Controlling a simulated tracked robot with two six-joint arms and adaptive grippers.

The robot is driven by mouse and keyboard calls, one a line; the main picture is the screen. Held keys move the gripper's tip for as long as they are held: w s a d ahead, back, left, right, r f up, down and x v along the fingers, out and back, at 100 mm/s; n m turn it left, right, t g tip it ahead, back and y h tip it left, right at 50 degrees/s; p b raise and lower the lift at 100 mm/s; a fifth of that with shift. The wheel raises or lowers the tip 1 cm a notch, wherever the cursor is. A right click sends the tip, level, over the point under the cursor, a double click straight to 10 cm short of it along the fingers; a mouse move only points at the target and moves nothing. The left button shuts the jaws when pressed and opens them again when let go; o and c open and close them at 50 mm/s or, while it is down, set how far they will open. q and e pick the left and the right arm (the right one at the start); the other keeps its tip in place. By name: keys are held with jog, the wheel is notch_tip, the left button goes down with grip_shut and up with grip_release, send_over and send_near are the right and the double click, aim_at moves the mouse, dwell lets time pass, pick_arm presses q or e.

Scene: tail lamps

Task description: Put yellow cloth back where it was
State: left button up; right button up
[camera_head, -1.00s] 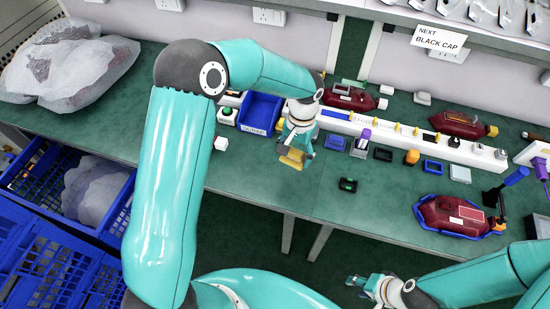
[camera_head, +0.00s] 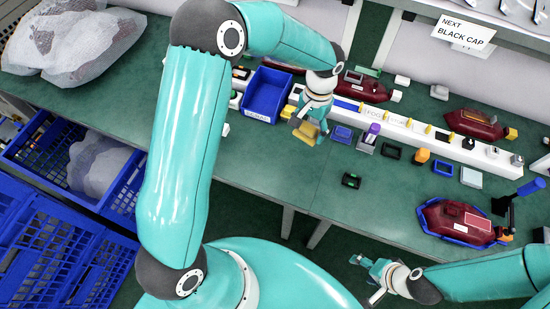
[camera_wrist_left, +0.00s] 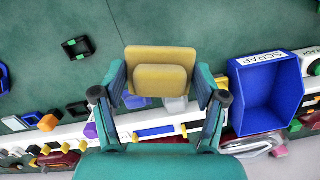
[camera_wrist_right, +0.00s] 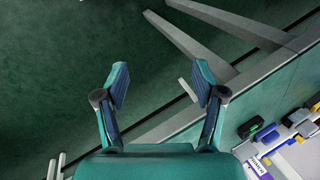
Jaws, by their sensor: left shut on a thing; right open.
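The yellow cloth (camera_head: 307,131) is a small folded pad held by my left gripper (camera_head: 312,124) above the green bench. In the left wrist view the cloth (camera_wrist_left: 161,70) sits between the two fingers of the shut left gripper (camera_wrist_left: 160,84). The blue tray (camera_head: 342,134) lies on the bench just right of the cloth; most of it is hidden behind the cloth in the left wrist view. My right gripper (camera_head: 368,266) is open and empty, in front of the bench edge; its spread fingers (camera_wrist_right: 159,88) show floor between them in the right wrist view.
A blue scrap bin (camera_head: 267,95) stands left of the left gripper. A white rail (camera_head: 430,140) with yellow pegs runs behind. A black fixture (camera_head: 351,181) with a green part lies near the front edge. A red lamp in a blue tray (camera_head: 460,222) is at right. Bare bench lies at centre front.

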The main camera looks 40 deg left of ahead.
pick_arm(q)
jog(key=s+a+r+m+b, duration=0.25)
jog(key=a+m+b, duration=0.2)
jog(key=m, duration=0.25)
pick_arm(e)
jog(key=shift+o, duration=0.2)
notch_tip(320, 180, down, 5)
jog(key=shift+f, duration=0.2)
pick_arm(q)
jog(key=m+t+y+b, duration=0.1)
jog(key=m+b, duration=0.4)
jog(key=m, duration=0.3)
send_over(274, 159)
notch_tip(274, 159, down, 12)
jog(key=shift+d+r, duration=0.1)
jog(key=shift+f, duration=2.25)
pick_arm(e)
notch_tip(274, 159, down, 5)
jog(key=shift+r, duration=0.2)
